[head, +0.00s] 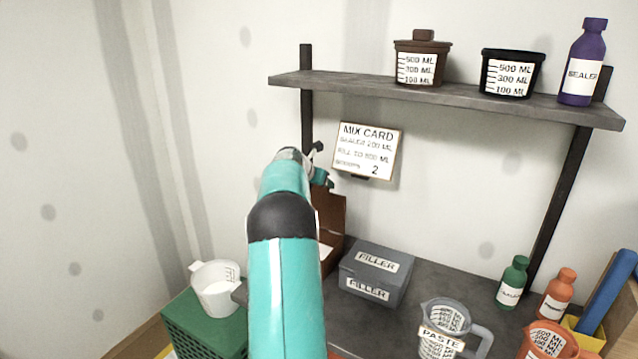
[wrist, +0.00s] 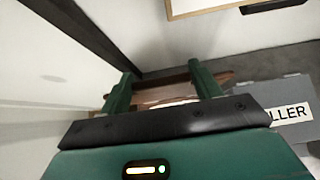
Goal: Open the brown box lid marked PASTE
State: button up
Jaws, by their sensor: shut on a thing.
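The brown box (head: 328,262) stands on the dark worktop, partly hidden behind my arm. Its brown lid (head: 332,212) stands raised and upright at the back, and a bit of white shows below it. No PASTE marking is readable on the box. My gripper (head: 320,178) is at the lid's top, mostly hidden by my arm. In the wrist view my gripper's two green fingers (wrist: 162,84) stand on either side of the brown lid (wrist: 165,90), shut on it.
A grey FILLER box (head: 372,272) sits just right of the brown box. A clear PASTE jug (head: 440,318) stands in front. The shelf (head: 460,99) and mix card (head: 366,150) are above. A white jug (head: 214,290) sits on a green crate (head: 205,325) at left.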

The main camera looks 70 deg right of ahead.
jog(key=shift+d+r, duration=0.1)
jog(key=shift+d, duration=0.1)
dwell(0.4)
jog(key=o, duration=1.4)
jog(key=shift+a, duration=0.1)
jog(key=v, duration=1.3)
jog(key=shift+a+r, duration=0.15)
jog(key=shift+a, duration=0.15)
